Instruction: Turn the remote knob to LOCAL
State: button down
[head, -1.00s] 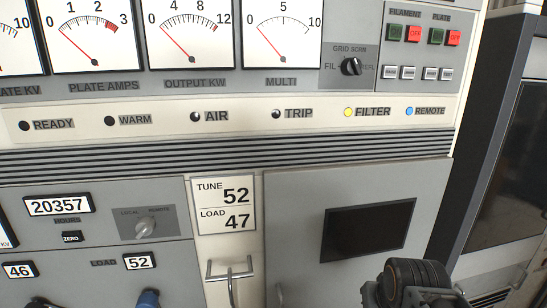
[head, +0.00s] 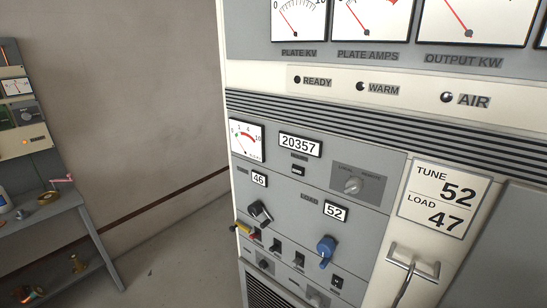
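The remote knob (head: 353,185) is a small light-grey knob on a darker grey plate (head: 371,190). The plate carries faint LOCAL and REMOTE labels along its top, LOCAL on the left and REMOTE on the right. The knob sits right of the 20357 hours counter (head: 300,145) and above the 52 load counter (head: 335,211). Its pointer direction is too small to tell for sure. My gripper is not in the current view.
A blue knob (head: 326,247), a black knob (head: 260,212) and several switches lie below. A metal handle (head: 412,268) sticks out at lower right. A bench (head: 62,212) with small items stands at the left.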

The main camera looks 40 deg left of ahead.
aim_at(354, 183)
jog(key=u, duration=1.05)
jog(key=k, duration=0.3)
jog(key=u, duration=0.55)
jog(key=i, duration=0.5)
jog(key=k, duration=0.5)
jog(key=u, duration=1.65)
jog(key=i, duration=1.2)
jog(key=z, duration=2.3)
